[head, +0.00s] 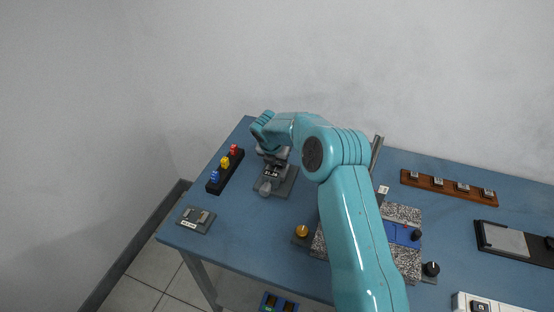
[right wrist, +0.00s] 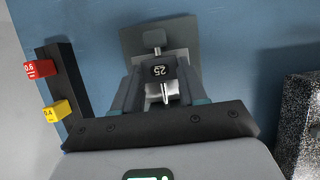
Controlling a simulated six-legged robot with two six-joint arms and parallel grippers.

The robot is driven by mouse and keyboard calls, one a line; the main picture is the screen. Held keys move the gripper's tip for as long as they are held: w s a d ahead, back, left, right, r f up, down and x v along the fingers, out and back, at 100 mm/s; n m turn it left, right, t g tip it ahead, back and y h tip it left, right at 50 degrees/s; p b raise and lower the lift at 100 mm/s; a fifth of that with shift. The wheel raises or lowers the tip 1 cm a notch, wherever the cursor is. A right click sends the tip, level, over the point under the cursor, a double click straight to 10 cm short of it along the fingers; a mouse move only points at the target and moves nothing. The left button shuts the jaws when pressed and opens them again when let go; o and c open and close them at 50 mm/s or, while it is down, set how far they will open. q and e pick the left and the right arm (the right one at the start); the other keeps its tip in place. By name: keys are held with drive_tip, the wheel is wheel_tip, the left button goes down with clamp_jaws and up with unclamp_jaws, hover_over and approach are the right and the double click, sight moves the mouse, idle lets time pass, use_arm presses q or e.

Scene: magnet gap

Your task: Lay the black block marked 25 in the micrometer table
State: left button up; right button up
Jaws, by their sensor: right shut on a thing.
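The black block marked 25 (right wrist: 160,72) sits between the two fingers of my right gripper (right wrist: 158,88), which is shut on it. I cannot tell whether the block touches the table. My left gripper is not in view.
A black rack (head: 229,173) with red, yellow and blue blocks stands left of the micrometer table. A small grey plate (head: 196,219) lies at the near left. A speckled granite block (head: 402,213) is to the right, a brown wooden rack (head: 450,189) farther right.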

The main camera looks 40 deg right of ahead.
drive_tip(key=shift+f, duration=0.2)
idle(0.6)
drive_tip(key=o, duration=1.2)
drive_tip(key=c, duration=0.5)
drive_tip(key=shift+r+p, duration=1.85)
drive_tip(key=shift+r, duration=0.5)
